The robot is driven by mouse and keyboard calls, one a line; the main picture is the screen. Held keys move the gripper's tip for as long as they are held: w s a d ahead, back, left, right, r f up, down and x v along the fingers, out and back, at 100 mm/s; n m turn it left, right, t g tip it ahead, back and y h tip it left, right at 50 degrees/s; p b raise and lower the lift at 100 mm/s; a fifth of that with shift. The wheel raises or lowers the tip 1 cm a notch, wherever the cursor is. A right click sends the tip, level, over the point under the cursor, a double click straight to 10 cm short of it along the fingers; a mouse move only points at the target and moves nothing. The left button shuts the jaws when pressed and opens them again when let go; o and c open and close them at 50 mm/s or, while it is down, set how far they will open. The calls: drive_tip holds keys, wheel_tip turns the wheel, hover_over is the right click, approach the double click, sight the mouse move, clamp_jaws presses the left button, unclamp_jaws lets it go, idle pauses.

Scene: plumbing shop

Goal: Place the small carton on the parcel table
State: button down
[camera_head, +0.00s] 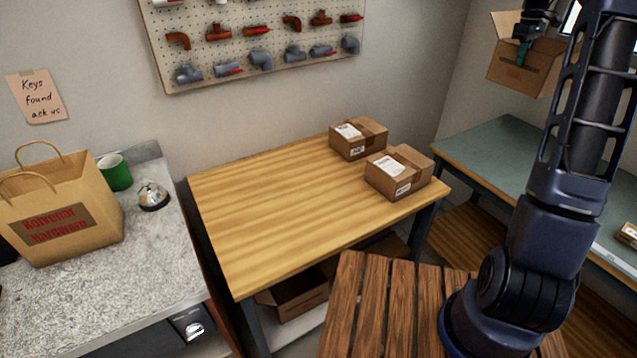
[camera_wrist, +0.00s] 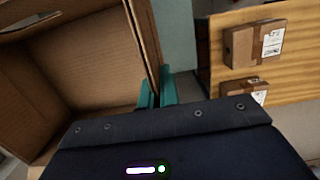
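An open, empty brown carton (camera_head: 518,72) hangs in the air at the upper right in the head view, above the green-topped bench. My gripper (camera_head: 522,50) is shut on one wall of it with its teal fingers. In the wrist view the carton (camera_wrist: 75,75) fills the left side, its inside bare, and my gripper (camera_wrist: 157,92) pinches its right wall near the rim. The wooden table (camera_head: 265,210), which seems to be the parcel table, stands in the middle, well left of and apart from the carton.
Two taped, labelled parcels, one behind (camera_head: 368,139) and one in front (camera_head: 400,175), sit at the table's right end; its left and middle are clear. A green-topped bench (camera_head: 505,150) is at right. A counter with a paper bag (camera_head: 65,210) is at left. A slatted wooden surface (camera_head: 375,300) is in front.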

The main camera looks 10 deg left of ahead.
drive_tip(key=s+a+r+n, duration=0.1)
drive_tip(key=s+a+n, duration=0.1)
drive_tip(key=a, duration=0.9)
drive_tip(key=s+a+r+n, duration=0.2)
drive_tip(key=a, duration=0.9)
drive_tip(key=s+a+n, duration=0.3)
drive_tip(key=s+a, duration=0.3)
drive_tip(key=a, duration=0.5)
drive_tip(key=s+a+n, duration=0.2)
drive_tip(key=s+a, duration=0.5)
drive_tip(key=a, duration=0.3)
drive_tip(key=s+a+n+t, duration=0.1)
drive_tip(key=s+a+n, duration=0.2)
drive_tip(key=s+a, duration=0.65)
drive_tip(key=s+a+n, duration=0.3)
drive_tip(key=s+a, duration=0.1)
drive_tip(key=s, duration=1.1)
drive_tip(key=s+a+n+t, duration=0.1)
drive_tip(key=s+a+n, duration=0.35)
drive_tip(key=s, duration=0.75)
wheel_tip(320, 180, down, 38)
drive_tip(key=a+m, duration=0.1)
drive_tip(key=shift+s+a+r, duration=0.2)
drive_tip(key=shift+s+a, duration=0.05)
drive_tip(key=shift+s, duration=0.15)
drive_tip(key=shift+f, duration=0.15)
drive_tip(key=c, duration=1.6)
unclamp_jaws()
drive_tip(key=shift+c, duration=0.2)
